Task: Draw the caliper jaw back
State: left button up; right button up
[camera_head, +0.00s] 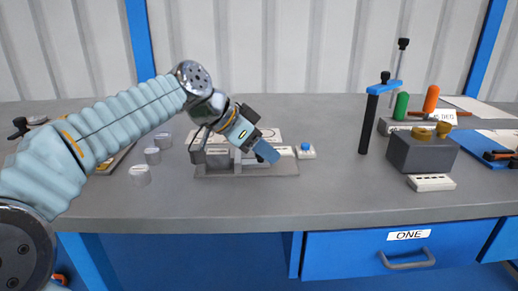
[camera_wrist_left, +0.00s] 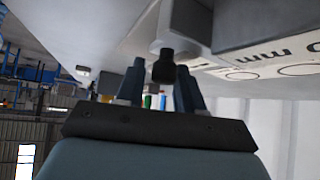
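The caliper stands on a flat grey base (camera_head: 245,170) on the workbench, with a grey block (camera_head: 218,158) at its left and a white marked plate behind. In the left wrist view its marked face (camera_wrist_left: 278,58) shows "0 mm", and a small dark knob (camera_wrist_left: 163,66) sticks out from a grey jaw part (camera_wrist_left: 182,25). My left gripper (camera_head: 267,152) is above the base, its blue finger partly hiding the caliper. In the left wrist view its two fingers (camera_wrist_left: 160,78) are apart, one either side of the knob, with gaps showing. My right gripper is out of view.
A small box with a blue button (camera_head: 306,150) stands right of the caliper. Several metal cylinders (camera_head: 140,175) stand left. A dark post with a blue arm (camera_head: 370,118) and a grey box with yellow knobs (camera_head: 422,154) stand right. The bench front is clear.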

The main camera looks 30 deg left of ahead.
pick_arm(q)
jog(key=shift+o, duration=0.8)
jog(key=v, duration=1.3)
jog(key=shift+s+a+r+p, duration=0.2)
jog(key=shift+s+a+p, duration=0.05)
jog(key=shift+p, duration=0.2)
